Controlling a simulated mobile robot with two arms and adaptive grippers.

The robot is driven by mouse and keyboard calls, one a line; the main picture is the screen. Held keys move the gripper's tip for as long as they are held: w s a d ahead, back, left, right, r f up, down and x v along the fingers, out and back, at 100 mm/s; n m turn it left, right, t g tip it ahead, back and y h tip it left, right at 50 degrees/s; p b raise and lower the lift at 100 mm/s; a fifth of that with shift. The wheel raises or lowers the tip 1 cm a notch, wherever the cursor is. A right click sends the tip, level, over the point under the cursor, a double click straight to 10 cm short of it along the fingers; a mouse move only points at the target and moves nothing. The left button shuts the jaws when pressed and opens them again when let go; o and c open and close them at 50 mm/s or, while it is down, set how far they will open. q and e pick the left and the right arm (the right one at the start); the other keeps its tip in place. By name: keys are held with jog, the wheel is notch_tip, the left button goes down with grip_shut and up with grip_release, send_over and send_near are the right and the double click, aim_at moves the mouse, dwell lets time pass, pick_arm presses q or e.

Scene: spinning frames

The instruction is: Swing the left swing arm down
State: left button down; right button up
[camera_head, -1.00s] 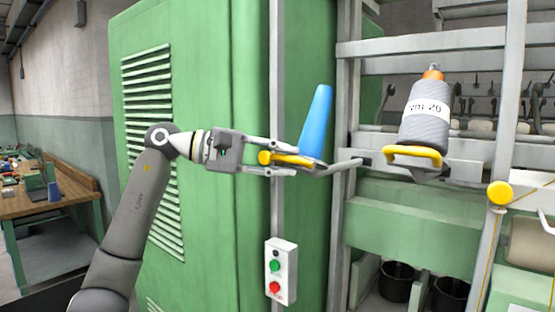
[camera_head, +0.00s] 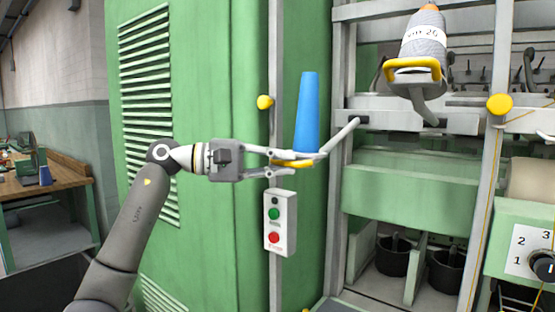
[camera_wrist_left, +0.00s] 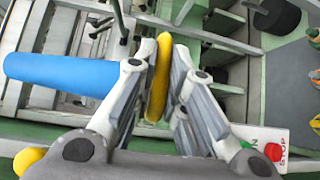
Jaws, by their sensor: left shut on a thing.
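The left swing arm (camera_head: 341,137) is a grey bent bar that slopes down and left from its pivot on the machine frame. A blue cone (camera_head: 307,112) stands nearly upright at its lower end, above a yellow handle (camera_head: 291,164). My left gripper (camera_head: 287,164) is shut on that handle. In the left wrist view, the yellow handle (camera_wrist_left: 159,78) is between the fingers (camera_wrist_left: 155,88), with the blue cone (camera_wrist_left: 62,75) to its left. My right gripper is not in view.
A green cabinet (camera_head: 222,60) stands behind my left arm. A control box (camera_head: 281,222) with green and red buttons sits just below the gripper. A yellow knob (camera_head: 265,102) is above left. Another swing arm holds a grey bobbin (camera_head: 424,38) at right.

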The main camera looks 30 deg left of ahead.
pick_arm(q)
jog(key=shift+w+f+b, duration=0.15)
jog(key=shift+f+b, duration=0.2)
jog(key=shift+f, duration=0.35)
jog(key=shift+w+f+b, duration=0.15)
jog(key=shift+f+b, duration=0.2)
jog(key=shift+f, duration=0.35)
jog(key=c, duration=1.6)
grip_release()
jog(key=shift+o, duration=0.6)
jog(key=shift+w+d, duration=0.1)
jog(key=shift+w, duration=0.05)
jog(key=f+v, duration=0.1)
jog(key=v, duration=1.1)
jog(key=shift+r, duration=0.5)
